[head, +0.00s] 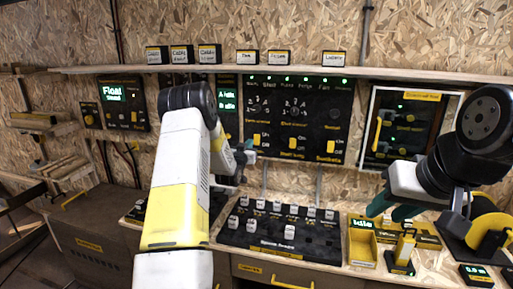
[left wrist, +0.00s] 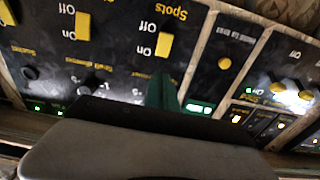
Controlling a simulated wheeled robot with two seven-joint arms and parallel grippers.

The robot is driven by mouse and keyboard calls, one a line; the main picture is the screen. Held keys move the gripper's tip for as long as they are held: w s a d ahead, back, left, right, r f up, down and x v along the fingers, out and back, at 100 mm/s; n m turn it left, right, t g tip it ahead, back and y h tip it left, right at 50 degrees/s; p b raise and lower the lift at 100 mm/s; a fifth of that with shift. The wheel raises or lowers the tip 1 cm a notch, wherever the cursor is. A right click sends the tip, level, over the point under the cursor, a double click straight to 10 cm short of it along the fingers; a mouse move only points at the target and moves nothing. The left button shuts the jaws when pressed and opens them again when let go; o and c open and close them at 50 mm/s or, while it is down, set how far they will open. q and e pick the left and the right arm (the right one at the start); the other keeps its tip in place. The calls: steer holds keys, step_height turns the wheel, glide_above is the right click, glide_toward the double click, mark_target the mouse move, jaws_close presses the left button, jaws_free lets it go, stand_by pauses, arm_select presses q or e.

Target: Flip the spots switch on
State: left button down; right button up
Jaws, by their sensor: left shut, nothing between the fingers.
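The Spots switch (left wrist: 165,43) is a yellow rocker on a black panel, seen upside down in the left wrist view, with On and Off printed beside it. It also shows as a yellow rocker (head: 257,140) in the head view. I cannot tell which way it is tipped. My left gripper (head: 249,151) is shut and empty, close to the panel by this switch. Its green fingers (left wrist: 163,92) point toward the switch in the wrist view, with a visible gap in the picture. My right gripper (head: 393,209) has its green fingers apart, over the bench at right.
Two more yellow switches (head: 292,143) sit to the right on the same panel. A shelf (head: 300,71) with labelled blocks runs above. Below, a bench carries a black board (head: 270,239) with several white-topped pieces and a yellow bin (head: 362,247). A framed panel (head: 408,122) hangs at right.

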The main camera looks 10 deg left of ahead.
arm_select(q)
steer(key=s, duration=0.3)
steer(key=s+r, duration=0.1)
steer(key=shift+s+a, duration=0.1)
steer(key=shift+s, duration=0.3)
